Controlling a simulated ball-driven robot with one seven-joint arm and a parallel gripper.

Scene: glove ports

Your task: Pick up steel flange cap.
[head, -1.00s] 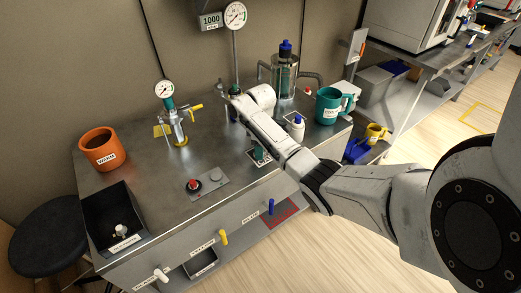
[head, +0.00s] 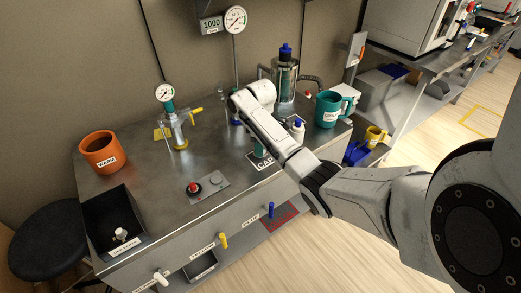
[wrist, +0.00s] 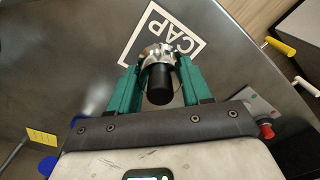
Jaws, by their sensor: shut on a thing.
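The steel flange cap (wrist: 157,52) shows in the wrist view as a shiny round metal piece with a black cylindrical knob (wrist: 159,85). My gripper (wrist: 160,68) has teal fingers on either side of it and is shut on it. Beyond the cap in that view is a white square marked CAP (wrist: 176,42) on the steel bench; I cannot tell whether the cap clears the bench. In the head view my gripper (head: 260,151) is low over the CAP square, partly behind my arm, and the cap is hidden.
A steel vessel (head: 285,85) is behind. A red-button panel (head: 208,187), black bin (head: 113,218) and orange mug (head: 103,152) are left. Bare bench lies between.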

